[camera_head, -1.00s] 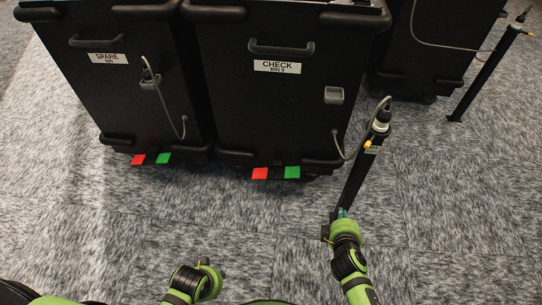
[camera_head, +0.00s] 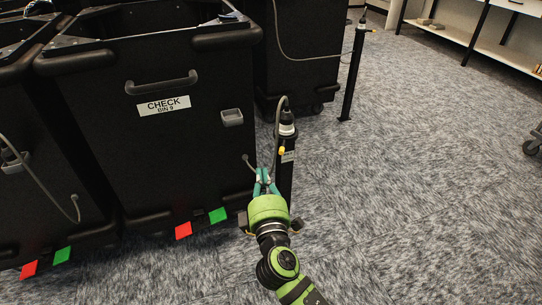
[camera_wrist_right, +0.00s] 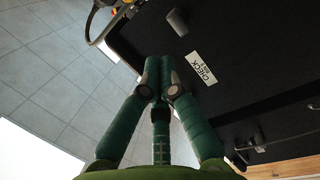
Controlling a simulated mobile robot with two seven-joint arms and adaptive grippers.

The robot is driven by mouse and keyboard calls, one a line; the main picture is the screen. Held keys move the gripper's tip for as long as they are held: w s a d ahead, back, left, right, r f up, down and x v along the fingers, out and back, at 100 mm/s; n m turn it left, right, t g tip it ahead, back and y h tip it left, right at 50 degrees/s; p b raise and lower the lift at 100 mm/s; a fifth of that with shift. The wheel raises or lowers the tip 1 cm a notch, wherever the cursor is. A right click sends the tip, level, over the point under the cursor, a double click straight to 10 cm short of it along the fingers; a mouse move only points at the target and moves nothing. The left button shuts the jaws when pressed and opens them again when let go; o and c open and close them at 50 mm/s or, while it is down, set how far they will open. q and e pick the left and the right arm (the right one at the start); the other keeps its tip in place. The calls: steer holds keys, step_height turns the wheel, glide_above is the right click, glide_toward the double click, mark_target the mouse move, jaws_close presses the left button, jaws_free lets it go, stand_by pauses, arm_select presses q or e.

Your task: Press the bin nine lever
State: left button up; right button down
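The black bin labelled "CHECK BIN 9" (camera_head: 170,150) stands left of centre in the head view. Its white label also shows in the wrist view (camera_wrist_right: 201,68). At its foot are a red pedal (camera_head: 183,231) and a green pedal (camera_head: 217,215). My right gripper (camera_head: 263,178) is beside the bin's lower right edge, in front of a black post, above and right of the green pedal. In the wrist view its teal fingertips (camera_wrist_right: 159,64) are together with nothing seen between them. Contact with the post cannot be told. My left gripper is out of view.
The black post (camera_head: 287,165) carries a cabled plug at its top. Another bin (camera_head: 65,190) with red and green pedals stands at the left. A further bin (camera_head: 305,70) and post (camera_head: 352,75) stand behind. The carpet (camera_head: 430,180) at the right is clear.

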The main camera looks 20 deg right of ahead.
mark_target(283, 147)
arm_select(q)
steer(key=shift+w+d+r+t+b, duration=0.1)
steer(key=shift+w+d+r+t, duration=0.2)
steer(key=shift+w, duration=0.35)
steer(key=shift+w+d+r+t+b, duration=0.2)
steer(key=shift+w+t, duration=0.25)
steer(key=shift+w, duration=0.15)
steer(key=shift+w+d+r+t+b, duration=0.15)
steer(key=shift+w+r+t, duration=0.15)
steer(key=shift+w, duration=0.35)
arm_select(e)
steer(key=w+d, duration=0.5)
steer(key=w, duration=0.3)
steer(key=shift+f, duration=0.15)
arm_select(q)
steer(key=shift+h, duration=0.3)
